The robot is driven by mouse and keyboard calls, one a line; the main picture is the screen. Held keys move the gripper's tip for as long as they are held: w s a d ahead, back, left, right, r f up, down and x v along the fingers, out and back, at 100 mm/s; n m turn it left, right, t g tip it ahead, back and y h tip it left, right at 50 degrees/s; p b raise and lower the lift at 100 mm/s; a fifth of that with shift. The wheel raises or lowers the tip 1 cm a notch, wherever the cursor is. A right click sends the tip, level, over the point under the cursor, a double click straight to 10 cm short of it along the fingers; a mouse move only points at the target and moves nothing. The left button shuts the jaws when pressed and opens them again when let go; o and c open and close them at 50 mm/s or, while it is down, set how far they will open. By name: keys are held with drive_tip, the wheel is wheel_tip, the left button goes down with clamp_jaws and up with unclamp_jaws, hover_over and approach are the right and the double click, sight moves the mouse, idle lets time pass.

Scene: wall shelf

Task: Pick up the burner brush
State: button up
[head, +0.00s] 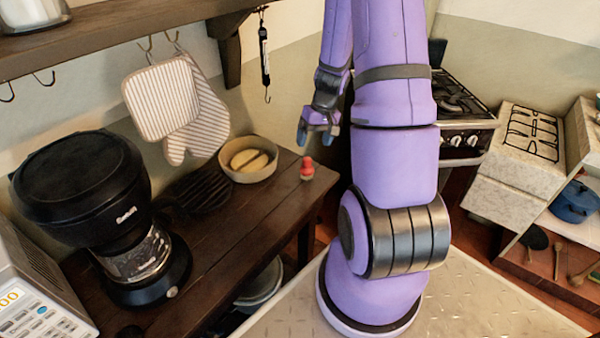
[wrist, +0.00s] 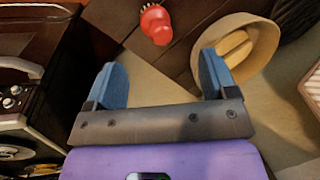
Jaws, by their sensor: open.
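The burner brush looks to be the small red item (head: 307,168) standing near the right end of the wooden table in the head view. In the wrist view the red brush (wrist: 156,24) lies beyond and between my fingertips, with pale bristles at its top edge. My gripper (head: 318,134) is above the table's right end, up and slightly right of the brush. Its blue fingers (wrist: 160,72) are spread apart with nothing between them. The brush is apart from both fingers.
A bowl with yellowish pieces (head: 229,164) stands left of the brush, close to one finger in the wrist view. Oven mitts (head: 205,120) and a hanging scale (head: 264,55) hang behind. A stove (head: 462,130) is right.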

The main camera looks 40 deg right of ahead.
sight(308, 167)
drive_tip(key=x, duration=0.5)
drive_tip(key=shift+f, duration=0.2)
drive_tip(key=shift+d+x, duration=0.15)
drive_tip(key=shift+x, duration=1.15)
drive_tip(key=shift+d+x, duration=0.15)
drive_tip(key=shift+x, duration=1.15)
drive_tip(key=shift+c, duration=0.3)
drive_tip(key=c, duration=1)
